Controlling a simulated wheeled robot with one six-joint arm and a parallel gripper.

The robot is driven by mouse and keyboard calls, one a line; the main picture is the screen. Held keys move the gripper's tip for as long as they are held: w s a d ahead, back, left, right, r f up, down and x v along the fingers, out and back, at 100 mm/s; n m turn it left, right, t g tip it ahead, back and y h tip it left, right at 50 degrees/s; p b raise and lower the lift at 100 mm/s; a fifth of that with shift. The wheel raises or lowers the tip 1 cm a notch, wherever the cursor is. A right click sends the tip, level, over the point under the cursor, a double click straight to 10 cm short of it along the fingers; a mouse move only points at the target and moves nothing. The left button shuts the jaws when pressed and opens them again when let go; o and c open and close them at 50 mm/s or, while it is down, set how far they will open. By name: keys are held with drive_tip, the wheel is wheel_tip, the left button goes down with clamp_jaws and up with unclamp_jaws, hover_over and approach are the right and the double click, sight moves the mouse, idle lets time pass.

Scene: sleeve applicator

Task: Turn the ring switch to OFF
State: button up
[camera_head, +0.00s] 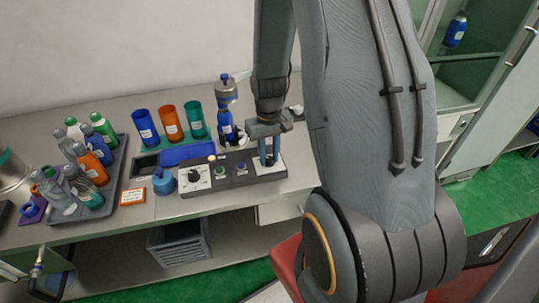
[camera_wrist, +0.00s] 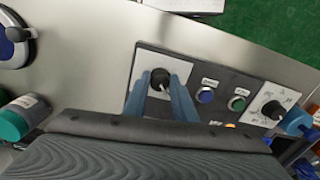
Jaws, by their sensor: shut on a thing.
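The control box (camera_head: 235,171) lies on the bench, with a switch on a white plate at each end. My gripper (camera_head: 269,160) points down at the plate on its right end. In the wrist view my gripper (camera_wrist: 161,82) has its two blue fingers on either side of a black switch knob (camera_wrist: 159,75) and is shut on it. A light pointer shows on the knob. I take this knob to be the ring switch; its plate's lettering cannot be read. The other dial knob (camera_wrist: 272,109) has marks around it and also shows in the head view (camera_head: 194,175).
Between the switches are a blue button (camera_wrist: 205,96) and a green button (camera_wrist: 237,103). A blue bottle (camera_head: 226,127) stands close behind my gripper. Blue, orange and teal cups (camera_head: 171,122) stand behind the box. A tray (camera_head: 117,165) of bottles is at left.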

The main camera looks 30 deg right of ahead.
sight(267, 160)
drive_tip(key=o, duration=1)
drive_tip(key=shift+o, duration=0.2)
drive_tip(key=shift+r+b, duration=0.85)
drive_tip(key=shift+r, duration=3.1)
drive_tip(key=shift+s+a+r, duration=0.15)
drive_tip(key=shift+a, duration=0.25)
drive_tip(key=s+a+r+n, duration=0.1)
drive_tip(key=s+a+r, duration=0.1)
drive_tip(key=a, duration=0.4)
drive_tip(key=s+a+r+t+b, duration=0.1)
drive_tip(key=s+a, duration=0.4)
drive_tip(key=a, duration=0.1)
drive_tip(key=shift+s+r+n, duration=0.15)
drive_tip(key=shift+r+n, duration=0.25)
